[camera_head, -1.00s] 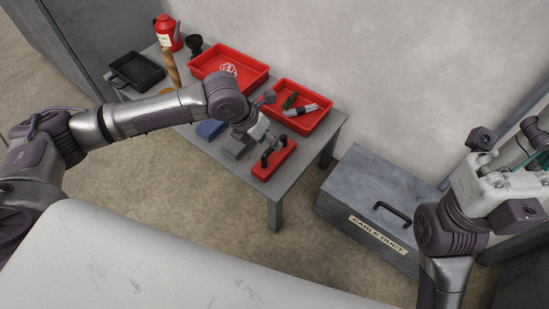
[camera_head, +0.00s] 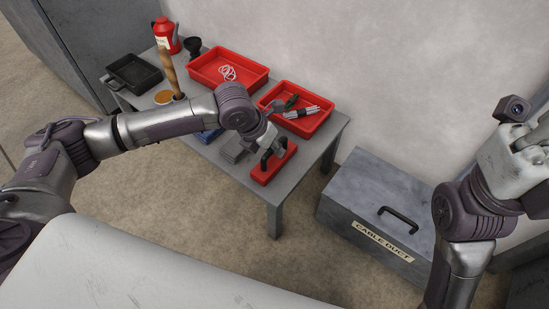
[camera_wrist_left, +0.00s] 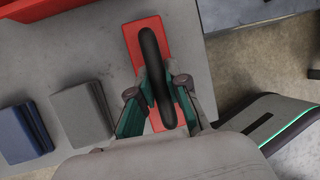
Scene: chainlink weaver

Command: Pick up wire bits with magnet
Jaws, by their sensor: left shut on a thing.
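The magnet is a red block (camera_head: 265,177) with a black arched handle. It sits at the front right corner of the grey table; in the left wrist view its red base (camera_wrist_left: 132,40) lies below the handle (camera_wrist_left: 152,60). My left gripper (camera_head: 271,148) is shut on the handle from above, with its green-lined fingers (camera_wrist_left: 158,98) on either side. I cannot make out any wire bits. My right gripper (camera_head: 522,135) is raised at the right edge, partly cut off, and its fingers do not show clearly.
A red tray (camera_head: 312,129) with pliers and grey rods stands behind the magnet. Another red tray (camera_head: 205,82) holds a white coil. Grey (camera_wrist_left: 80,115) and blue (camera_wrist_left: 22,133) blocks lie left of the magnet. A grey cable duct box (camera_head: 345,200) stands right of the table.

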